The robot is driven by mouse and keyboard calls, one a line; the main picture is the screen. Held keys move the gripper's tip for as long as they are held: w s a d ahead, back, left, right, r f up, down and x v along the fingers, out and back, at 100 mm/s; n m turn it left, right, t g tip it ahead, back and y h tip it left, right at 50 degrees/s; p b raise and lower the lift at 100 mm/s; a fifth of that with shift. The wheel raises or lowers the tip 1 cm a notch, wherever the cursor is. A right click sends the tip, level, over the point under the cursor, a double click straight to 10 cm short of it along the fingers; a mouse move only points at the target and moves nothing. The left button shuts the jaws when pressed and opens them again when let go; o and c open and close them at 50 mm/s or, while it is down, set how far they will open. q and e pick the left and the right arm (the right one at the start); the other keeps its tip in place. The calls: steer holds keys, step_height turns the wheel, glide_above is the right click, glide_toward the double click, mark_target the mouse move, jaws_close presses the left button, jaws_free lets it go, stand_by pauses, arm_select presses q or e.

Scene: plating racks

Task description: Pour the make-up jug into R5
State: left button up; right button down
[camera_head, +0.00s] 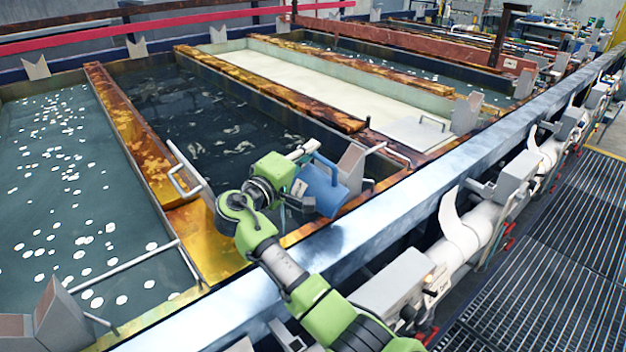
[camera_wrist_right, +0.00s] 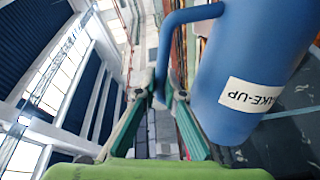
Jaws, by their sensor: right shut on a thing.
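The blue make-up jug (camera_head: 322,190) is held up over the near end of the dark-liquid tank (camera_head: 215,120), close to its front rim. It looks tilted in the head view; its contents do not show. In the right wrist view the jug (camera_wrist_right: 245,60) shows its white label, upside down. My right gripper (camera_head: 298,199) is shut on the jug's handle; its green fingers also flank the handle in the wrist view (camera_wrist_right: 163,92). No R5 marking is readable, so I cannot tell which tank is R5. My left gripper is not in view.
A tank with floating white discs (camera_head: 60,190) lies left, and a pale cream tank (camera_head: 310,85) right. Stained dividers (camera_head: 130,130), a metal handle (camera_head: 185,170) and grey brackets (camera_head: 352,165) stand near the arm. A steel rail (camera_head: 400,195) and white pipes run along the front.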

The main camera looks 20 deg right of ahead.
steer(key=shift+w+a+f+n+b, duration=0.35)
steer(key=shift+w+a+f+n, duration=0.25)
steer(key=shift+w+a+n, duration=0.25)
steer(key=shift+s+d, duration=0.1)
steer(key=shift+d, duration=0.1)
stand_by(0.9)
steer(key=shift+w+a+n+b, duration=0.3)
steer(key=shift+w+a+n, duration=0.45)
steer(key=shift+w+n, duration=0.15)
steer(key=shift+s, duration=0.1)
